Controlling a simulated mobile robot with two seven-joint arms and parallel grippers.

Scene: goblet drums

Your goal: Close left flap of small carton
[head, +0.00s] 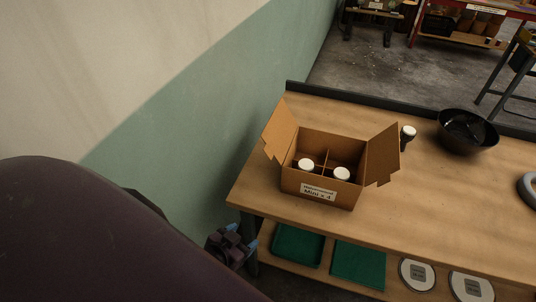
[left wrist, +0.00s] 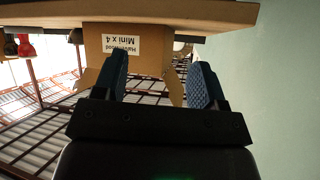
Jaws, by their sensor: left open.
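The small brown carton (head: 325,197) stands on the wooden table with its left flap (head: 279,130) and right flap (head: 383,152) both raised and spread outward. Inside, dividers part it, and two white-topped drums (head: 306,165) (head: 341,173) show in the front compartments. My left gripper (head: 243,240) is open and empty, low beside the table's left front corner, apart from the carton. In the left wrist view its blue fingers (left wrist: 160,78) are spread, with the carton (left wrist: 150,63) beyond them, seen upside down. My right gripper is not in view.
A dark drum with a white top (head: 408,134) stands behind the right flap. A black bowl (head: 466,130) and a grey ring (head: 529,188) are farther right on the table (head: 400,225). Green trays (head: 358,262) lie on the shelf below. A wall (head: 200,130) rises at left.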

